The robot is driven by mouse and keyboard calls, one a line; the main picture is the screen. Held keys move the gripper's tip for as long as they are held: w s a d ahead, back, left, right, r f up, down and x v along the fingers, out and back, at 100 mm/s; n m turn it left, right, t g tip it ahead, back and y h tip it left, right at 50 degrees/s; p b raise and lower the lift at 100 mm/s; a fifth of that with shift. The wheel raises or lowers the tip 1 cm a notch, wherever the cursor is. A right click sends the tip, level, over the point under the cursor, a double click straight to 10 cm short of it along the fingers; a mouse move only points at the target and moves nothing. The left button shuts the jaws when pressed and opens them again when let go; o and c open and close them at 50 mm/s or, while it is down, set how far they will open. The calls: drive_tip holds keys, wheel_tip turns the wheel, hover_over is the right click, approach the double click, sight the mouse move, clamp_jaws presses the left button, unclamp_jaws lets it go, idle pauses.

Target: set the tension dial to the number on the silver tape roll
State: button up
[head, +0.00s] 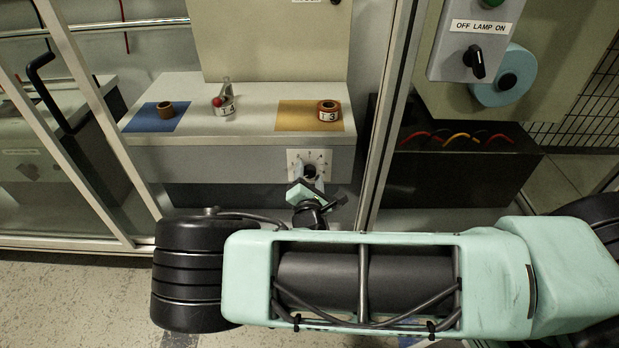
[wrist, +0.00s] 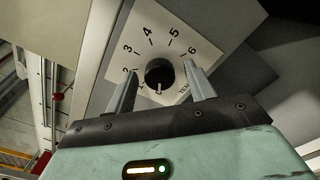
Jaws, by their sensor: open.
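The tension dial is a black round knob (wrist: 159,72) on a white plate (wrist: 205,45), with numbers 2 to 6 readable around it. A white mark on the knob points to the bottom of the wrist picture, away from those numbers. My gripper (wrist: 160,68) is open, with one finger on each side of the knob; I cannot tell if they touch it. In the head view, the dial plate (head: 294,160) is on the bench front, partly hidden by my gripper (head: 309,186).
A copper-coloured roll (head: 328,108) labelled 3 lies on a yellow mat (head: 290,118). A brown roll (head: 166,110) sits on a blue mat (head: 143,122). A frame post (head: 385,125) stands right of the dial.

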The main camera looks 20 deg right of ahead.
drive_tip(key=c, duration=1)
